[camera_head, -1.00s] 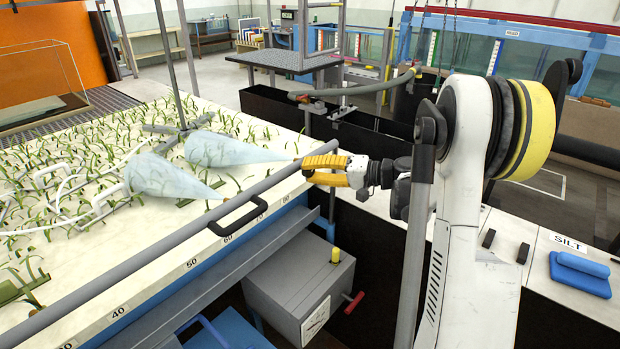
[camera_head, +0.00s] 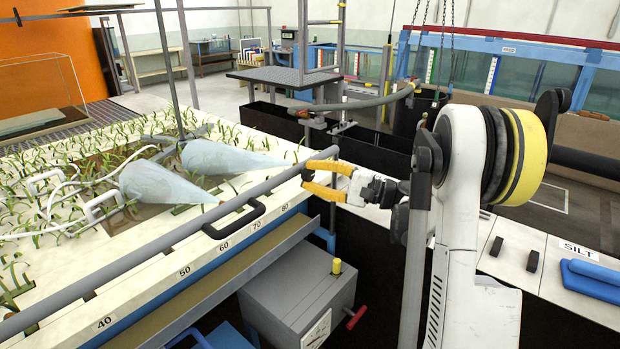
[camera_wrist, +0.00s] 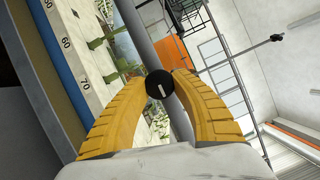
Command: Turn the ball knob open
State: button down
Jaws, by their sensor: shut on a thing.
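The ball knob (camera_wrist: 160,84) shows in the wrist view as a black ball with a short white mark on its face. It sits between the tips of my gripper's two yellow fingers, which touch it from both sides. The grey rail runs behind it in that view. In the head view my gripper (camera_head: 305,175) is at the far right end of the bench edge, beside the rail.
Two pale blue cones (camera_head: 165,183) lie among green plants on the bed. A grey box (camera_head: 298,290) with a red-ended lever stands below. A blue block (camera_head: 594,272) lies at right.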

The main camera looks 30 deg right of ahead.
dwell(0.4)
jog(key=c, duration=1)
grip_release()
jog(key=shift+a, duration=0.1)
jog(key=shift+c, duration=0.2)
jog(key=v, duration=1.2)
